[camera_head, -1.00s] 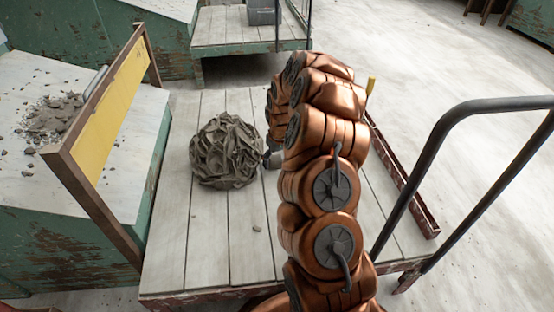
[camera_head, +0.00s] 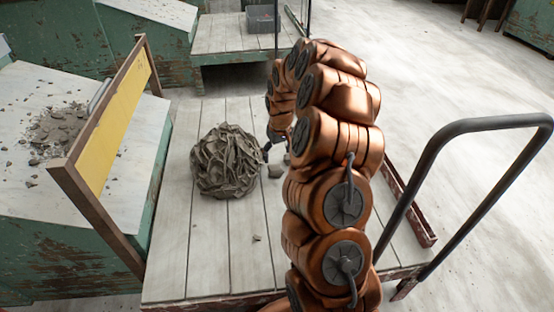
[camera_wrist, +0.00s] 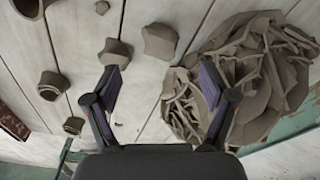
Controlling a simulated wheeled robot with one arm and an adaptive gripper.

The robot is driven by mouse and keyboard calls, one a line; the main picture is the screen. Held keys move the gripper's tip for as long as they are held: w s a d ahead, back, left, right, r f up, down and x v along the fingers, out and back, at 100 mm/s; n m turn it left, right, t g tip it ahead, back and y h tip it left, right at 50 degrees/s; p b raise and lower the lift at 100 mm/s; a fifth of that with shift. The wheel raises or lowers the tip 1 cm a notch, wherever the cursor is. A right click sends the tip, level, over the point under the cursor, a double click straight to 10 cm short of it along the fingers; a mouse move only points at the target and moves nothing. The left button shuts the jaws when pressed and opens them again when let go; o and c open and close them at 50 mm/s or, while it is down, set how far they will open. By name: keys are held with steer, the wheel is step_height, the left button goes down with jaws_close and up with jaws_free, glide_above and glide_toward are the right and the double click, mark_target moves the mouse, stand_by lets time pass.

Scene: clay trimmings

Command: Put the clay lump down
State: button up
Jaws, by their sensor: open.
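My gripper (camera_wrist: 161,78) is open, with nothing between its two fingers. In the wrist view a brown-grey clay lump (camera_wrist: 160,41) lies on the pale planks just beyond the fingertips, apart from them. In the head view a grey clay lump (camera_head: 275,171) rests on the cart boards just below my gripper (camera_head: 268,150); I cannot tell if it is the same one. A large crumpled ball of clay trimmings (camera_head: 226,162) sits left of the gripper. It also shows in the wrist view (camera_wrist: 262,75), behind the right finger.
Several other clay lumps (camera_wrist: 52,85) lie on the planks in the wrist view. The plank cart (camera_head: 205,265) has a dark handle (camera_head: 480,125) at right. A yellow board in a brown frame (camera_head: 112,125) stands at left, beside a green bench with crumbs (camera_head: 58,125).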

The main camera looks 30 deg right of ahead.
steer(key=s+a+r+n+g, duration=0.1)
steer(key=s+a+r, duration=0.5)
steer(key=s+a, duration=0.15)
steer(key=s+a+r+n+g, duration=0.1)
steer(key=s+a+r, duration=0.5)
steer(key=a, duration=0.3)
steer(key=s+a+r+g, duration=0.1)
steer(key=s+a, duration=0.3)
steer(key=s, duration=0.9)
steer(key=s+a+r+g, duration=0.1)
steer(key=s+a, duration=0.3)
steer(key=s, duration=0.9)
steer(key=shift+r+m+g, duration=0.3)
steer(key=shift+m+g, duration=0.1)
steer(key=shift+g, duration=0.2)
steer(key=shift+p, duration=0.3)
